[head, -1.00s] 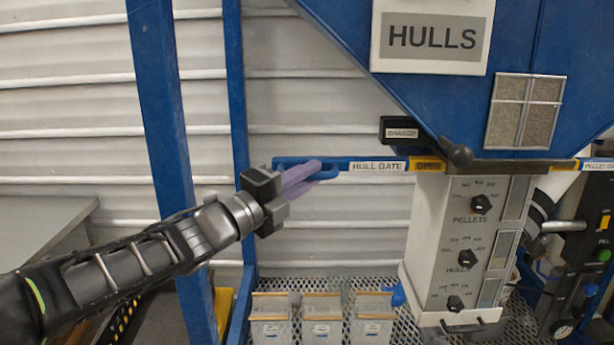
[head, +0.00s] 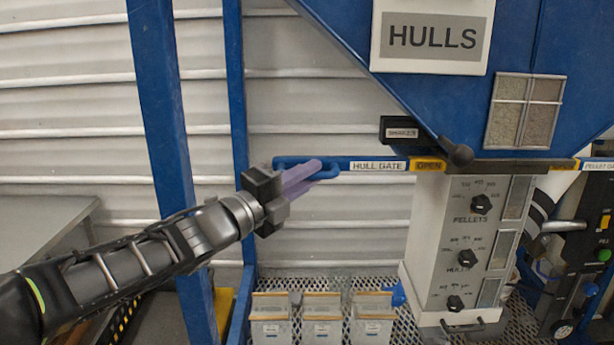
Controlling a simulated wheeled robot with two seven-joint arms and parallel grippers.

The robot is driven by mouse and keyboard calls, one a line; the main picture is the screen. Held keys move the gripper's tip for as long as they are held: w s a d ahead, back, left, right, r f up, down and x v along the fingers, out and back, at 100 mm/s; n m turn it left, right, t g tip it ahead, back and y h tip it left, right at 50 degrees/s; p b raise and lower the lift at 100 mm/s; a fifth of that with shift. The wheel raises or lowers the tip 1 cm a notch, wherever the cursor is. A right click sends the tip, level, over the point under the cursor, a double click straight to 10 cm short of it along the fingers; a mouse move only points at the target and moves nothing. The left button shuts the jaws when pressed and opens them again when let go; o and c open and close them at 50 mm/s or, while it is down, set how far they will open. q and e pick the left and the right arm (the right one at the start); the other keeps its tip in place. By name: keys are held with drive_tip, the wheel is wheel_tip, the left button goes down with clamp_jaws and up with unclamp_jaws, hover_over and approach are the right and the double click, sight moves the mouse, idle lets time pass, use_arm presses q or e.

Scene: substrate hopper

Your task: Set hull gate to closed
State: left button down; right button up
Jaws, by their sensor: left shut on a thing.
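The hull gate (head: 378,165) is a flat blue slide bar with a white HULL GATE label and a yellow OPEN mark (head: 428,165) showing beside the hopper outlet. Its blue loop handle (head: 330,173) is at the bar's left end. My left gripper (head: 302,178) comes in from the left, its purple fingers shut on the handle. The fingers hide part of the loop. The bar sticks out to the left from under the blue HULLS hopper (head: 400,82). My right gripper is not in view.
Below the hopper stands a white dial panel (head: 463,245) with PELLETS and HULLS knobs. Several small bins (head: 322,320) sit on a mesh shelf under the bar. A blue post (head: 160,100) stands behind my left arm. Space around the bar's left part is clear.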

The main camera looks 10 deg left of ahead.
sight(343, 169)
use_arm(q)
drive_tip(key=shift+d+f+b, duration=0.2)
drive_tip(key=shift+d+b, duration=0.2)
drive_tip(key=shift+d, duration=0.05)
drive_tip(key=w+d+b, duration=0.1)
drive_tip(key=d+b, duration=0.3)
drive_tip(key=d, duration=0.2)
drive_tip(key=shift+w+d+r+b, duration=0.15)
drive_tip(key=shift+r+b, duration=0.05)
drive_tip(key=shift+b, duration=0.1)
drive_tip(key=c, duration=1.5)
unclamp_jaws()
drive_tip(key=shift+w+d, duration=0.1)
drive_tip(key=shift+d, duration=0.05)
drive_tip(key=shift+o, duration=0.5)
